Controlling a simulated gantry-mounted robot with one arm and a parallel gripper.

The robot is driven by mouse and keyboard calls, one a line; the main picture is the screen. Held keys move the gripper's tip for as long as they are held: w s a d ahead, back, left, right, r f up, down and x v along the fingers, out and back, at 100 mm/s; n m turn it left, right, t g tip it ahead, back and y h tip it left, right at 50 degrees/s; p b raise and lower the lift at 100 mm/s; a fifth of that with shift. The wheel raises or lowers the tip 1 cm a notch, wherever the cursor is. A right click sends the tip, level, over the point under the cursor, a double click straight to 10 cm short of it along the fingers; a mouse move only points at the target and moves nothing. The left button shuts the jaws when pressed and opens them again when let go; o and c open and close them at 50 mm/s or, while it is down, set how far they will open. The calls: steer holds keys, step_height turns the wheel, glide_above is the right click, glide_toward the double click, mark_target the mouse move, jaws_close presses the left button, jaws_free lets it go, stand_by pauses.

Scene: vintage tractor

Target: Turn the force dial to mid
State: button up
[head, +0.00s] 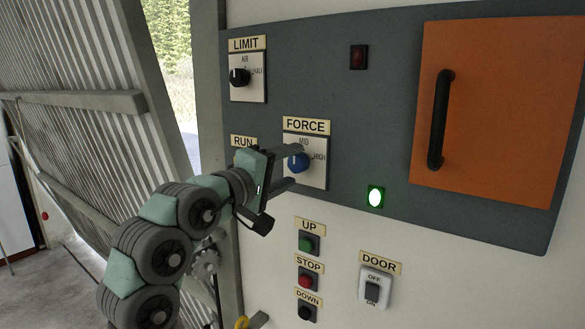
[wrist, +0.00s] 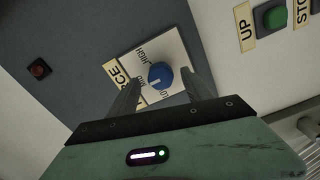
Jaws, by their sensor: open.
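The force dial is a blue round knob (head: 298,162) on a white plate under the FORCE label (head: 305,125) in the head view. MID is printed above it and HIGH to its right. In the wrist view the knob (wrist: 161,75) shows a pale pointer mark facing roughly toward the FORCE label; its exact setting is hard to tell. My gripper (head: 297,165) is open at the dial, one finger above and one below. In the wrist view my gripper (wrist: 161,77) has the knob between its fingers, with gaps visible. The left finger hides part of the plate's lettering.
The black LIMIT dial (head: 239,77) is above left. The RUN label (head: 243,141) is partly behind my arm. A lit green lamp (head: 376,197) is lower right. UP (head: 306,243), STOP (head: 305,281) and DOWN (head: 306,312) buttons sit below. An orange door (head: 500,110) has a black handle.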

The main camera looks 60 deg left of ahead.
steer(key=b+v, duration=0.2)
steer(key=v, duration=0.7)
stand_by(0.4)
